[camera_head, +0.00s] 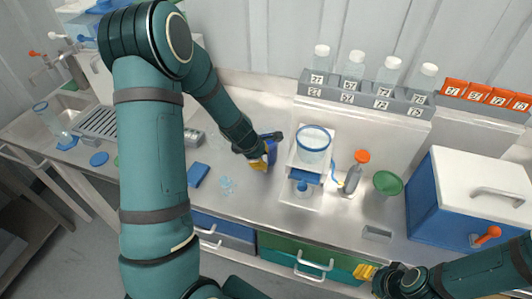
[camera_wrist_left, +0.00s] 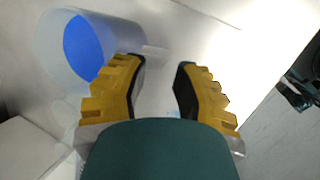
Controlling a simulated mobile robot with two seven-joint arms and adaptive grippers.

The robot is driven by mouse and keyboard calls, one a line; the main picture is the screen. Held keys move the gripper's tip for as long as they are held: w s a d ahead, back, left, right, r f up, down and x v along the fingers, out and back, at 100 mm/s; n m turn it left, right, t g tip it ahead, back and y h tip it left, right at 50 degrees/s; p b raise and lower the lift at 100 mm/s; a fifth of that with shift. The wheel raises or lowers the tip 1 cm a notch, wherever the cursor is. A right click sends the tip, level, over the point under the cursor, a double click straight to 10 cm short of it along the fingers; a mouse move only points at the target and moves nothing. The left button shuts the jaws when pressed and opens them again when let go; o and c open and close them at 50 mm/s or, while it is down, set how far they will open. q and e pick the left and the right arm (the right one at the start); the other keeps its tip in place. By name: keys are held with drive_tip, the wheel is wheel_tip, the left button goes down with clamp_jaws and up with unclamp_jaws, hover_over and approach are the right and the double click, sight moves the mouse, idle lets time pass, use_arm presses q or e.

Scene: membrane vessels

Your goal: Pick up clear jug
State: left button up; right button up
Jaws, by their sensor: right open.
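My left gripper (camera_head: 262,162) is over the counter, just left of the white stand. In the left wrist view its yellow fingers (camera_wrist_left: 160,90) are apart, with nothing clearly held between them. A clear vessel with a blue rim (camera_head: 313,146) is upright on the stand. Another clear, blue-rimmed container, jug-like (camera_head: 49,119), is by the sink at the far left. A translucent cylinder with a blue disc inside (camera_wrist_left: 88,45) is beside the left finger in the wrist view; I cannot tell which vessel it is. My right gripper (camera_head: 367,273) is open and empty near the drawers.
The white stand (camera_head: 325,185) is right of my left gripper. A grey rack (camera_head: 365,98) holds several capped bottles. A green cup (camera_head: 387,183) and a blue-and-white box (camera_head: 470,200) are at the right. A blue block (camera_head: 199,174) lies on the counter.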

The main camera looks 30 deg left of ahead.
sight(265, 161)
use_arm(q)
drive_tip(key=x, duration=0.3)
drive_tip(key=shift+f+b, duration=0.1)
drive_tip(key=shift+b, duration=0.2)
clamp_jaws()
wheel_tip(265, 161, up, 10)
drive_tip(key=p, duration=0.4)
drive_tip(key=shift+p, duration=0.3)
